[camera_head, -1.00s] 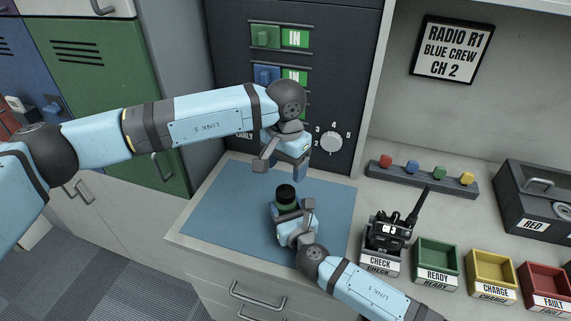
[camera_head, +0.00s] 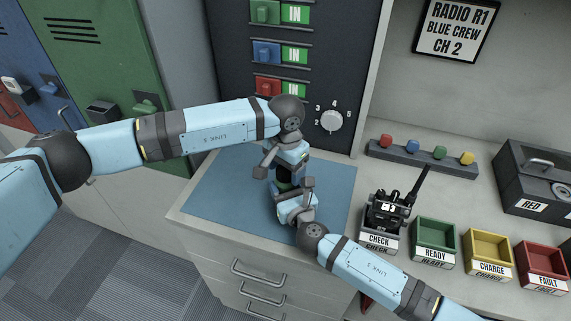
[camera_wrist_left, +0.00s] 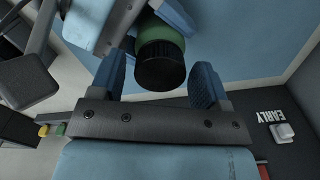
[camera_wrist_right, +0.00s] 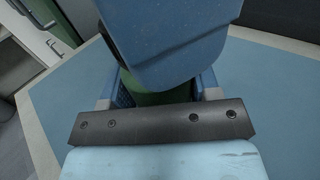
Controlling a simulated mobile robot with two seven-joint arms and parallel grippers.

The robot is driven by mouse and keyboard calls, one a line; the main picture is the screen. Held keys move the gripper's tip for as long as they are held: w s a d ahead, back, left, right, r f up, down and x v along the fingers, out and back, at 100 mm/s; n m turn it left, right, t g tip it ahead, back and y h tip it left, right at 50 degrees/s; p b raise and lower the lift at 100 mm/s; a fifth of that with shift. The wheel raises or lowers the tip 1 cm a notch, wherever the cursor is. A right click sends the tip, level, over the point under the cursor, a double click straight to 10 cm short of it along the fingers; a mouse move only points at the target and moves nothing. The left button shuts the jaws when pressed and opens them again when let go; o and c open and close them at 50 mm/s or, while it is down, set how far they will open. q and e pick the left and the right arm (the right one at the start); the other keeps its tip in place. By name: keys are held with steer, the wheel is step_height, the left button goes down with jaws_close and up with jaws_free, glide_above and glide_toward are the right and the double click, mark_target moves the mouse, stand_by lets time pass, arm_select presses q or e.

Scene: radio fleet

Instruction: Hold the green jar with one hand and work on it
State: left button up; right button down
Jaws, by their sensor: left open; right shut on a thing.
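The green jar (camera_head: 284,186) stands on the blue mat (camera_head: 220,205), mostly hidden between my two grippers in the head view. Its black lid (camera_wrist_left: 160,68) and green body (camera_wrist_left: 165,38) show in the left wrist view. My right gripper (camera_head: 287,192) is shut on the jar's body from the front; the green body (camera_wrist_right: 155,97) shows between its fingers in the right wrist view. My left gripper (camera_head: 285,172) is open just above the jar. Its two blue fingers (camera_wrist_left: 160,82) stand on either side of the lid, with gaps visible.
A radio (camera_head: 389,210) stands in the check tray (camera_head: 378,243). Green (camera_head: 434,240), yellow (camera_head: 488,249) and red (camera_head: 543,265) trays line the counter to its right. A panel with a dial (camera_head: 331,121) rises behind the mat. The mat's left part is clear.

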arm_select(q)
steer(key=c, duration=0.9)
steer(key=shift+n, duration=0.3)
